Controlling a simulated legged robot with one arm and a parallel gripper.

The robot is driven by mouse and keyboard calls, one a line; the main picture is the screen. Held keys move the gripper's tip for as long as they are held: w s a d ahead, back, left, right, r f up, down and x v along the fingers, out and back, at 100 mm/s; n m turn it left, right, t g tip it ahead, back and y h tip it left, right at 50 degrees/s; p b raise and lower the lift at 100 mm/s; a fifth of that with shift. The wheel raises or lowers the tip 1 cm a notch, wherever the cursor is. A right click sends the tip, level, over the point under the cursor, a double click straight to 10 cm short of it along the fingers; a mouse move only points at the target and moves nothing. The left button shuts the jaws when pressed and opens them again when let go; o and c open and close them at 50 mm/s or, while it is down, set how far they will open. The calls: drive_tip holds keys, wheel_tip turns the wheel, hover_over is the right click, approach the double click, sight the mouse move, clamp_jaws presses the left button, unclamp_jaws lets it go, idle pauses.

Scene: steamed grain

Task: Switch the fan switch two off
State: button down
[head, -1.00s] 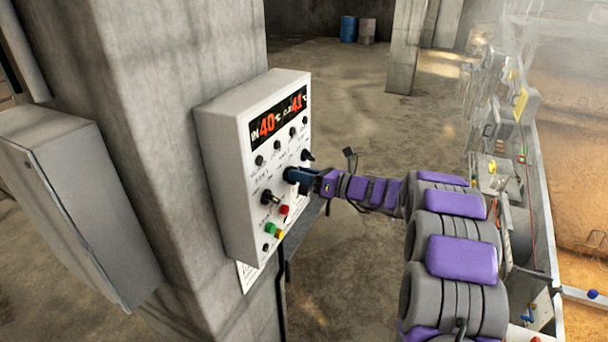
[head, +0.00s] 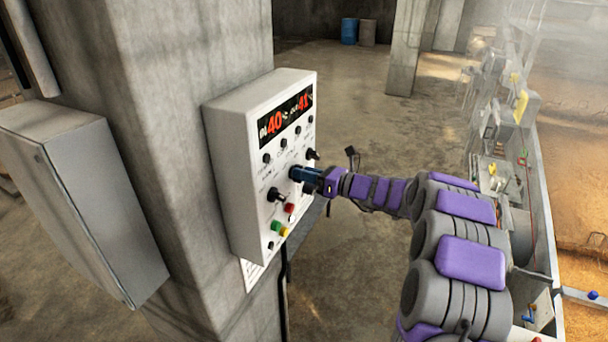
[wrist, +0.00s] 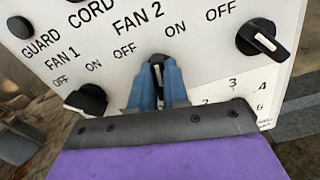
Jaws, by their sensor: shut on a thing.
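The white control panel (head: 235,185) is fixed to a concrete pillar. It also fills the upper part of the wrist view (wrist: 205,60). My gripper (head: 294,173) reaches it from the right. In the wrist view the blue fingers (wrist: 158,84) are shut around the black FAN 2 switch (wrist: 157,66), below its OFF and ON labels. A light mark on the switch shows between the fingers; the fingers cover most of it, so its exact setting is unclear. The FAN 1 switch (wrist: 87,100) is at left, and another black switch (wrist: 265,38) is at right; both are clear of the fingers.
The panel has a red digital display (head: 286,116), small knobs, and red, green and yellow buttons (head: 277,227). A grey cabinet (head: 85,205) hangs at the left on the pillar (head: 165,90). Open concrete floor (head: 365,130) lies behind my arm. Machinery stands along the right.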

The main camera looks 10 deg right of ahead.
drive_tip(key=n+b, duration=0.9)
drive_tip(key=n, duration=0.1)
drive_tip(key=shift+s+a+f, duration=0.2)
drive_tip(key=shift+s+f, duration=0.05)
drive_tip(key=shift+f, duration=0.1)
drive_tip(key=shift+n, duration=0.3)
drive_tip(key=c, duration=1.1)
unclamp_jaws()
drive_tip(key=shift+d+r, duration=0.1)
drive_tip(key=shift+d, duration=0.05)
drive_tip(key=shift+d+r, duration=0.1)
